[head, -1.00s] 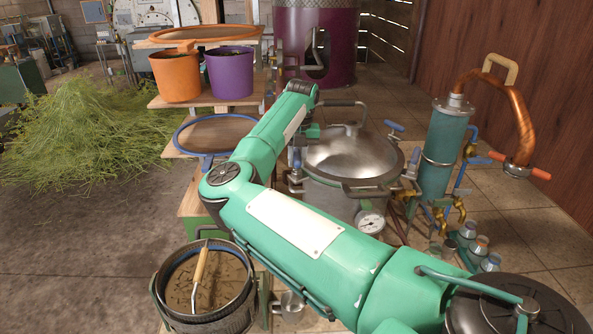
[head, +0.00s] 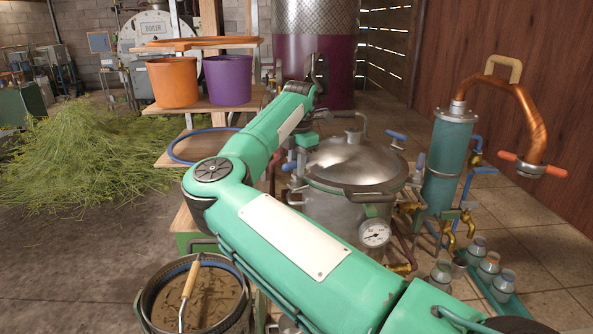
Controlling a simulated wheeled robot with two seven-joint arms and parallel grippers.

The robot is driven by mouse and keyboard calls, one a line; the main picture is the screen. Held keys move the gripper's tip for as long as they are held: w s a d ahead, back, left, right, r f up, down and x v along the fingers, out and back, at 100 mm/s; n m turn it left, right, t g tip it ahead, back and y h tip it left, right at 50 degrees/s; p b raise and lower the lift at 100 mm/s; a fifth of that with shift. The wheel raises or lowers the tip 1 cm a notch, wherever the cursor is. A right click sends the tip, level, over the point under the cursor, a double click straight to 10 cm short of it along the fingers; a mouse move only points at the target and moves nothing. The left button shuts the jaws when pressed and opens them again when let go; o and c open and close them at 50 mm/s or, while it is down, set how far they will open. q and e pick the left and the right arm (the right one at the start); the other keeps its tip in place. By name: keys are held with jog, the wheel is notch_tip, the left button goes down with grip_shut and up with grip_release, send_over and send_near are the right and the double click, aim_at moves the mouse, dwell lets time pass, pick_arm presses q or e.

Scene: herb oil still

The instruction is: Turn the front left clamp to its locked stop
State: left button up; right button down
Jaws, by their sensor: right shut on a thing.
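The still pot (head: 340,212) stands in the middle of the head view, with its domed steel lid (head: 355,158) seated on top. Clamps with blue handles sit around the rim; one blue handle (head: 397,136) shows at the back right and another (head: 420,162) at the right. At the left rim a blue clamp handle (head: 289,166) shows partly beside my forearm. My right gripper (head: 304,146) is at this left rim, mostly hidden by my forearm, and is shut on a clamp handle there. The contact itself is hidden. My left gripper is not in view.
A pressure gauge (head: 375,234) is on the pot's front. A teal condenser (head: 447,165) with a copper pipe (head: 535,130) stands right. Shelves with orange (head: 174,82) and purple (head: 228,80) buckets stand behind left.

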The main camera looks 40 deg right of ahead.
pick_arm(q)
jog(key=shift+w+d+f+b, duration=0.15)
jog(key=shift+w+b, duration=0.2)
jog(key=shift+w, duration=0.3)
pick_arm(e)
jog(key=shift+m, duration=1.1)
jog(key=c, duration=1.3)
grip_release()
pick_arm(q)
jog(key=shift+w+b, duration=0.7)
jog(key=shift+b, duration=0.1)
pick_arm(e)
jog(key=r, duration=0.9)
jog(key=s+r, duration=0.1)
jog(key=r, duration=0.3)
jog(key=shift+a+r, duration=0.1)
jog(key=shift+r, duration=0.3)
